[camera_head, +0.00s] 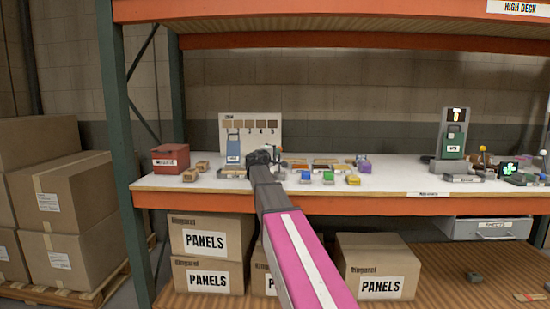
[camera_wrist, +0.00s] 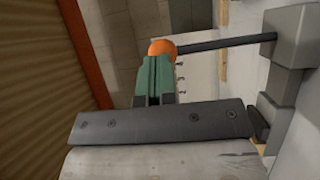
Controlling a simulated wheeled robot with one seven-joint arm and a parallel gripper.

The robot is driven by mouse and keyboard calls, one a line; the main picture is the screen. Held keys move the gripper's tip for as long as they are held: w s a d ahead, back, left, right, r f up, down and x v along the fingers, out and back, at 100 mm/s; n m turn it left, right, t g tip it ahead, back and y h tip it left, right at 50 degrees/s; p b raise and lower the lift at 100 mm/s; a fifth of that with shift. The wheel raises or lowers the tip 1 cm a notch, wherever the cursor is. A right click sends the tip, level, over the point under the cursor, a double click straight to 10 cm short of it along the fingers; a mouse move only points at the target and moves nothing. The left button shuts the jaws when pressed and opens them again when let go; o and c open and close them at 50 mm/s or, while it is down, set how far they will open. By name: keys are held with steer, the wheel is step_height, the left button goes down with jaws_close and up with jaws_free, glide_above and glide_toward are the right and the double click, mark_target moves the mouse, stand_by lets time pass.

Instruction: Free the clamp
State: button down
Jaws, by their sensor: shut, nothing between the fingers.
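In the wrist view an orange ball knob (camera_wrist: 161,50) sits on the end of a dark rod (camera_wrist: 225,43). The rod runs right to a grey block (camera_wrist: 289,38); this looks like the clamp's lever. My gripper (camera_wrist: 159,68) has its green fingers shut together, with their tips at the knob. The knob is partly behind the tips, and I cannot tell if they touch. Nothing shows between the fingers. In the head view my gripper (camera_head: 262,157) is over the white shelf, and my arm hides most of the clamp there.
On the shelf (camera_head: 400,182) a blue container (camera_head: 233,148) stands left of my gripper and a red box (camera_head: 170,158) further left. Several small coloured blocks lie right of it. A green container (camera_head: 453,142) stands far right. An orange beam (camera_head: 400,205) edges the shelf front.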

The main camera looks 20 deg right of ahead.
steer(key=w+d+r+n+g+y, duration=0.1)
steer(key=w+d+n+g+y, duration=0.2)
steer(key=w, duration=0.7)
steer(key=shift+w+d+g+y, duration=0.35)
steer(key=shift+g+y, duration=0.35)
steer(key=shift+g, duration=0.5)
steer(key=shift+w, duration=0.1)
steer(key=r+v, duration=0.1)
steer(key=v, duration=1.3)
steer(key=shift+r, duration=0.15)
